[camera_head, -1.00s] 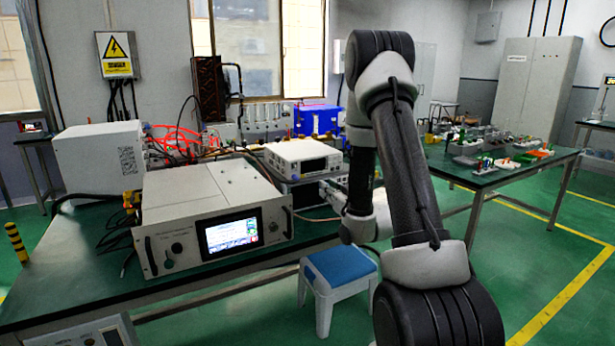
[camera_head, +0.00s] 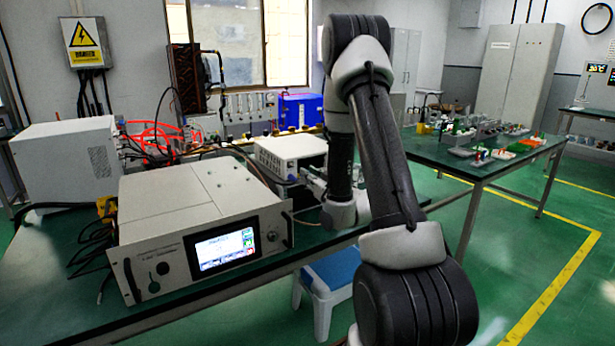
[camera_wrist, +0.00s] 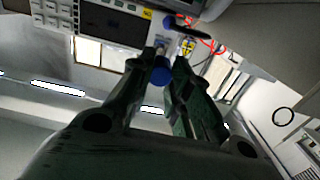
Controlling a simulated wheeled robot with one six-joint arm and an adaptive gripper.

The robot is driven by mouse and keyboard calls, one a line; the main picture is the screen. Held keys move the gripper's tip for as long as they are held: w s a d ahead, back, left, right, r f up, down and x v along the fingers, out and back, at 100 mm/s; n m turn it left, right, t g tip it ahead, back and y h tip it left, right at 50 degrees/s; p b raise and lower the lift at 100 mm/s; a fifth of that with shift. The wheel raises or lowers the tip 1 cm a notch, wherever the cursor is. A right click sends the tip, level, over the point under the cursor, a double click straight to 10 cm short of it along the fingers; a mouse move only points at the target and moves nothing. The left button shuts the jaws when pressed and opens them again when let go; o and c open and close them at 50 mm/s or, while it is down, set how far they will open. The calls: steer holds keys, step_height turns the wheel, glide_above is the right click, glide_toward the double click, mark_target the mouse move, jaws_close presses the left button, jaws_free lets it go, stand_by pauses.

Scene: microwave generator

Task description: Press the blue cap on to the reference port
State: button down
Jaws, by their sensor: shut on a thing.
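The blue cap (camera_wrist: 161,71) is between the fingertips of my gripper (camera_wrist: 167,62) in the wrist view, and the gripper is shut on it. Just beyond it is the front of an instrument (camera_wrist: 106,20) with a dark screen and buttons. A dark oblong part (camera_wrist: 183,27) is on the panel edge, right of the fingertips. I cannot tell the reference port apart. In the head view my gripper (camera_head: 312,183) is small, partly behind my arm, close to the white bench instrument (camera_head: 288,150). The cap cannot be made out there.
Cables and a blue box (camera_head: 302,110) are behind. A blue-topped stool (camera_head: 335,272) is below my arm. Another table (camera_head: 480,165) with small parts stands right; green floor lies between.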

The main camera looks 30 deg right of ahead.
steer(key=shift+w+a, duration=0.1)
steer(key=shift+w, duration=2.75)
steer(key=shift+w, duration=1.15)
steer(key=c, duration=1.3)
jaws_free()
steer(key=shift+o, duration=0.2)
steer(key=shift+s, duration=0.1)
steer(key=s, duration=0.7)
steer(key=shift+s, duration=0.15)
